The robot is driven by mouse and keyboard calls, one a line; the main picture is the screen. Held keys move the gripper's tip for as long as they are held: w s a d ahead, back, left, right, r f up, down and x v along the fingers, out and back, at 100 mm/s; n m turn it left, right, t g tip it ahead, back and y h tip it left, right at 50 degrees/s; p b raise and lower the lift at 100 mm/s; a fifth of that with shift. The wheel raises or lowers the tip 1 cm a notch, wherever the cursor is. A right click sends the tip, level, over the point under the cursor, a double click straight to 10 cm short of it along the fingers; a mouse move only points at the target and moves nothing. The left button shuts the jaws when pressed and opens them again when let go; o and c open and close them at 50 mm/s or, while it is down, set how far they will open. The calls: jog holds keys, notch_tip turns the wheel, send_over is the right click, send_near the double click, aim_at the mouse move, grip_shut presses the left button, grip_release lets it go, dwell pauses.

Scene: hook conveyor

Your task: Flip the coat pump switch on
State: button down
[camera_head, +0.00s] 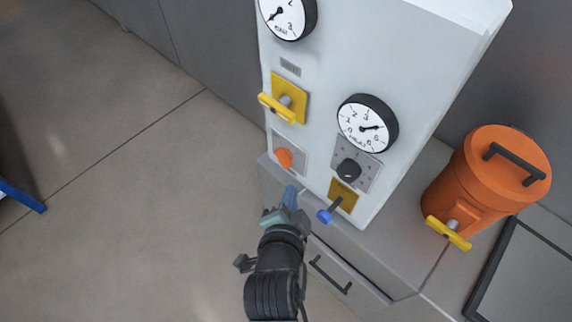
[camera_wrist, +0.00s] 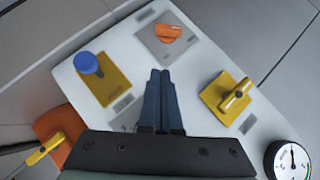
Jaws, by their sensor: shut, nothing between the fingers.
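The white panel (camera_head: 335,60) carries several controls, and their labels are too small to read. A lever with a blue ball end (camera_head: 325,215) sticks out from a yellow plate (camera_head: 345,195) low on the panel. In the wrist view the blue ball (camera_wrist: 87,63) stands left of my fingers. My gripper (camera_head: 290,197) is in front of the lower panel, left of the lever and apart from it. Its two blue fingers (camera_wrist: 160,73) are shut together with nothing between them. I cannot tell from the labels which control is the coat pump switch.
An orange knob (camera_head: 284,157) is just above my gripper. A yellow valve handle (camera_head: 277,107), a black dial (camera_head: 349,169) and two gauges (camera_head: 367,123) are higher up. An orange canister (camera_head: 490,175) with a yellow tap stands right.

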jog(key=shift+w, duration=0.1)
jog(key=p, duration=0.1)
send_near(288, 164)
jog(key=w+d, duration=0.3)
jog(key=shift+w+a+f, duration=0.55)
jog(key=shift+f, duration=0.15)
jog(key=shift+w+a+f, duration=0.55)
jog(key=shift+f, duration=0.1)
jog(key=shift+f+b, duration=0.1)
jog(key=shift+b, duration=0.25)
jog(key=shift+w+f+b, duration=0.1)
jog(key=shift+f+b, duration=0.05)
jog(key=shift+b, duration=0.25)
jog(key=shift+t+b, duration=0.3)
jog(key=shift+b, duration=0.3)
